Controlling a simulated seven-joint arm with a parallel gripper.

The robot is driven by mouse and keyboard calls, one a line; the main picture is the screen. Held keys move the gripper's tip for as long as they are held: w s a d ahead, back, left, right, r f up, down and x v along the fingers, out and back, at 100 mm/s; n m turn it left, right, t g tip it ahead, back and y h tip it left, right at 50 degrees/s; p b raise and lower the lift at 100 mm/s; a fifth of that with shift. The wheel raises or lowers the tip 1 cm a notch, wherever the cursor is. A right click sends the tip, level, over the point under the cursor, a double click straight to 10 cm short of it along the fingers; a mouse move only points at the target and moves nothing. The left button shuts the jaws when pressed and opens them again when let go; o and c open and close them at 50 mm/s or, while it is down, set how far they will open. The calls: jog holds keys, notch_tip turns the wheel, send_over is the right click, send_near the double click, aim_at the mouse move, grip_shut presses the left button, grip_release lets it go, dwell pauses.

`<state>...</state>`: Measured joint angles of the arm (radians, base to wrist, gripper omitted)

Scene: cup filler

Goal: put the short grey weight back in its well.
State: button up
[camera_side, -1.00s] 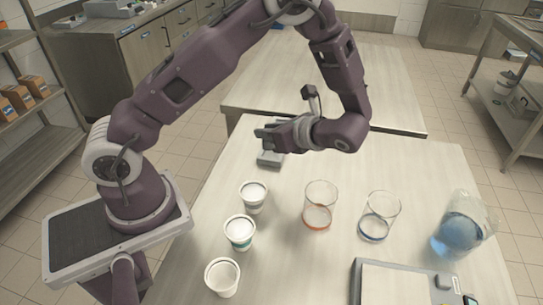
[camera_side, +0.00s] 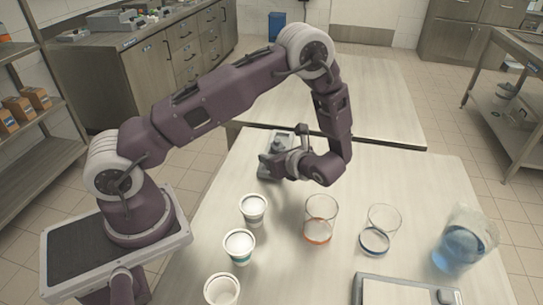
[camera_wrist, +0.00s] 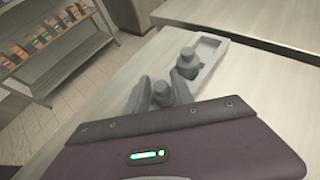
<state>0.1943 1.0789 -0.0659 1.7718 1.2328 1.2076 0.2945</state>
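My gripper (camera_side: 269,166) is low beside the grey tray at the table's far left edge. In the wrist view, the gripper fingers (camera_wrist: 160,97) stand on either side of a short grey weight (camera_wrist: 161,91) with a round knob on top, and appear shut on it. Its lower part is hidden by my wrist. A taller grey weight (camera_wrist: 187,62) with a knob stands in the light grey tray (camera_wrist: 221,42), just past the right finger. The tray also shows in the side view (camera_side: 287,136), partly covered by my gripper. The short weight's well cannot be made out.
White cups (camera_side: 253,207), a beaker with orange liquid (camera_side: 320,220), a beaker with a dark blue layer (camera_side: 378,236) and a jug of blue liquid (camera_side: 462,245) stand nearer the camera. A scale (camera_side: 395,291) lies at the front. Bare tabletop separates them from the tray.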

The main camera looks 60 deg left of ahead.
jog(key=shift+o, duration=0.7)
jog(key=v, duration=1.2)
jog(key=s+r+n+h, duration=0.7)
jog(key=s+r+n, duration=0.3)
jog(key=r, duration=0.4)
jog(key=s+d+r+n+t+h, duration=0.2)
jog(key=s+n, duration=0.2)
jog(key=s, duration=0.1)
jog(key=s+d+r+n+t+h, duration=0.2)
jog(key=s+r+n+t+h, duration=0.1)
jog(key=s+n, duration=0.1)
jog(key=shift+s+d+r+t, duration=0.3)
jog(key=shift+s+d, duration=0.1)
jog(key=shift+s, duration=0.25)
